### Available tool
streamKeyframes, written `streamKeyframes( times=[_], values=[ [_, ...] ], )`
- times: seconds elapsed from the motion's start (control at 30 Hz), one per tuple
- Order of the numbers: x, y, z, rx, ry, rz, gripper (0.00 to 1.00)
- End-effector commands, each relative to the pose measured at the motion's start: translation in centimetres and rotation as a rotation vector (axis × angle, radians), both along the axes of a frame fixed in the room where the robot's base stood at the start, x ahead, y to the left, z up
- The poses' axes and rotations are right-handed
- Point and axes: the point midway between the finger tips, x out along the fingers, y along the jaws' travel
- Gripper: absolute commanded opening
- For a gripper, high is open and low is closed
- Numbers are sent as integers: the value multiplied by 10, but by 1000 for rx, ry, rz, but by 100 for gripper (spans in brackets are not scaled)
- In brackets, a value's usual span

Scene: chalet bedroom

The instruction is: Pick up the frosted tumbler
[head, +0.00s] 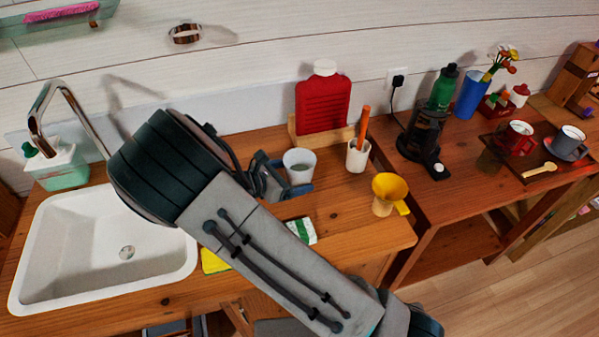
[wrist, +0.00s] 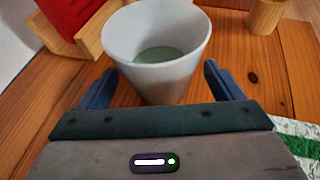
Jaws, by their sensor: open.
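The frosted tumbler (head: 299,163) is a pale, translucent cup standing upright on the wooden counter. Its wide rim faces up, and a grey-green patch shows inside it. In the wrist view the tumbler (wrist: 157,55) is straight ahead, between and slightly beyond my fingertips. My gripper (head: 285,176) is open and low over the counter, with its blue fingers to either side of the tumbler's near side. In the wrist view my gripper (wrist: 160,85) has a finger at left and a finger at right, with visible gaps to the tumbler.
A white cup with an orange-handled tool (head: 358,155) and a yellow funnel-like cup (head: 388,192) stand to the right. A green-white cloth (head: 301,231) lies nearer. The sink (head: 105,245) is left.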

Motion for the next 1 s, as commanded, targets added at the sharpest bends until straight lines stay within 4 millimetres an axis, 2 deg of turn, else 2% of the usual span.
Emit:
streamKeyframes(
  times=[0.1, 0.3, 0.33, 0.5, 0.53, 1.0],
  values=[
    [4, -7, -3, -1, 1, -1, 87],
    [4, -8, -4, 1, 1, 0, 87],
    [4, -8, -4, 1, 1, 0, 84],
    [4, -7, -4, 1, 1, 0, 37],
    [4, -7, -4, 1, 1, 0, 33],
    [5, -7, 4, 2, -2, -1, 33]
  ],
)
